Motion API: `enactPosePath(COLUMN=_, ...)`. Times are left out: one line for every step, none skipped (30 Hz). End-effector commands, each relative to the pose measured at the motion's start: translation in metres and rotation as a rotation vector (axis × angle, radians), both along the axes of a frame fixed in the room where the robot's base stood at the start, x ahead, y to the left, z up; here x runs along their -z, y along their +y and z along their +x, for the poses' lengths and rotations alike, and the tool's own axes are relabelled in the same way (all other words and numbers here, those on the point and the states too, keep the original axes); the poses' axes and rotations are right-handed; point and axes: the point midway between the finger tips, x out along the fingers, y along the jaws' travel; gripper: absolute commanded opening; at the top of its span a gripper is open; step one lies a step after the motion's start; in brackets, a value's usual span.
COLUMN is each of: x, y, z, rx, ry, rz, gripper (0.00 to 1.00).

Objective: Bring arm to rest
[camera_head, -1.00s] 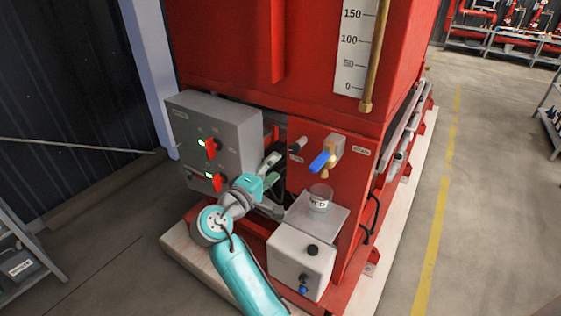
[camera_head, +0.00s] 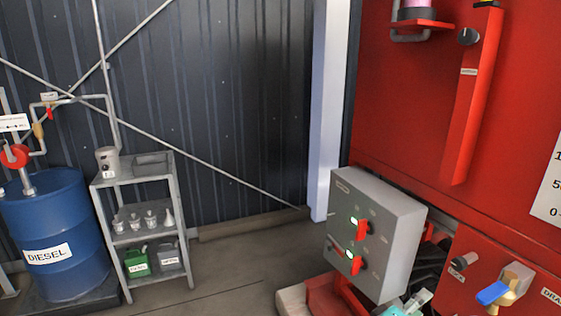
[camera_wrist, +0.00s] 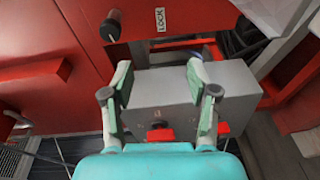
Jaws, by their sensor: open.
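My gripper (camera_wrist: 158,85) is open, with its two green-padded fingers apart and nothing held between them. In the wrist view it is in front of the grey control box (camera_wrist: 170,88), whose red switch handles show near the teal wrist. Whether the fingers touch the box cannot be told. In the head view only a small teal and pale part of my arm (camera_head: 418,301) shows at the bottom edge, below the same grey box with two red switches and green lights. The rest of my arm is out of that view.
The red pump housing (camera_head: 450,110) fills the right of the head view, with a blue-handled valve (camera_head: 493,292) low on it. A black knob (camera_wrist: 110,25) shows in the wrist view.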

Motion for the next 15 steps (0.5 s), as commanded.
enactPosePath(x=0.023, y=0.002, z=-0.010, rx=-0.045, ry=0.013, rz=0.018, gripper=0.59)
enactPosePath(x=0.033, y=0.005, z=-0.013, rx=-0.075, ry=0.015, rz=0.031, gripper=0.59)
enactPosePath(x=0.047, y=0.008, z=-0.019, rx=-0.112, ry=0.015, rz=0.050, gripper=0.59)
enactPosePath(x=0.057, y=0.011, z=-0.024, rx=-0.138, ry=0.017, rz=0.064, gripper=0.59)
enactPosePath(x=0.067, y=0.013, z=-0.029, rx=-0.164, ry=0.018, rz=0.080, gripper=0.59)
enactPosePath(x=0.079, y=0.017, z=-0.037, rx=-0.199, ry=0.017, rz=0.103, gripper=0.59)
enactPosePath(x=0.089, y=0.020, z=-0.042, rx=-0.225, ry=0.018, rz=0.121, gripper=0.59)
enactPosePath(x=0.098, y=0.023, z=-0.048, rx=-0.250, ry=0.017, rz=0.138, gripper=0.59)
enactPosePath(x=0.109, y=0.028, z=-0.057, rx=-0.282, ry=0.016, rz=0.164, gripper=0.59)
enactPosePath(x=0.118, y=0.031, z=-0.064, rx=-0.306, ry=0.015, rz=0.184, gripper=0.59)
enactPosePath(x=0.125, y=0.035, z=-0.071, rx=-0.329, ry=0.013, rz=0.205, gripper=0.59)
enactPosePath(x=0.136, y=0.039, z=-0.081, rx=-0.358, ry=0.009, rz=0.234, gripper=0.59)
enactPosePath(x=0.143, y=0.043, z=-0.088, rx=-0.379, ry=0.007, rz=0.255, gripper=0.59)
enactPosePath(x=0.149, y=0.046, z=-0.096, rx=-0.401, ry=0.004, rz=0.278, gripper=0.59)
enactPosePath(x=0.158, y=0.051, z=-0.107, rx=-0.426, ry=-0.002, rz=0.309, gripper=0.59)
